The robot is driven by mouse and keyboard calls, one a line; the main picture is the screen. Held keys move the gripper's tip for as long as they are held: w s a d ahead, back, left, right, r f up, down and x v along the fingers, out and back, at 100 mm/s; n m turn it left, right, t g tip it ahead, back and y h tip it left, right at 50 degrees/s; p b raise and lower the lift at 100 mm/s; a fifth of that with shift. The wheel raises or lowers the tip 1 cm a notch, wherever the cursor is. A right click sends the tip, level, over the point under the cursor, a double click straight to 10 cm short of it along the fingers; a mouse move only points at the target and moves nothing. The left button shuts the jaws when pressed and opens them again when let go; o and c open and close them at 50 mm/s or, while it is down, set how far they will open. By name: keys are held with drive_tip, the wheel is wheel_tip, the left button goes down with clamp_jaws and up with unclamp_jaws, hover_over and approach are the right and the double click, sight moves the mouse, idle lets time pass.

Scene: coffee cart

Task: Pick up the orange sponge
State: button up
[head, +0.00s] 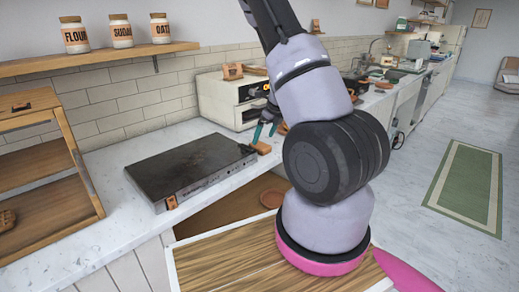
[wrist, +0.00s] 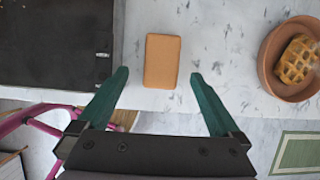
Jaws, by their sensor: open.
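The orange sponge (wrist: 162,61) lies flat on the white marble counter near its front edge in the wrist view. It also shows small in the head view (head: 262,148), just right of the dark griddle. My gripper (wrist: 158,76) is open and empty, its teal fingers spread to the left and right of the sponge. The sponge lies between and slightly beyond the fingertips, with a gap on both sides. In the head view my gripper (head: 264,131) points down over the sponge, partly hidden by my arm. The exact height above the counter is unclear.
The dark griddle (wrist: 52,45) lies left of the sponge. A brown dish (wrist: 272,75) holding a waffle (wrist: 297,60) stands to the right. A white oven (head: 222,100) stands behind on the counter. A wood-grain surface (head: 225,262) lies in front, below the counter.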

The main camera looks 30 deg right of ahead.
sight(260, 145)
drive_tip(key=x, duration=0.5)
drive_tip(key=shift+w+d, duration=0.15)
drive_tip(key=c, duration=1.4)
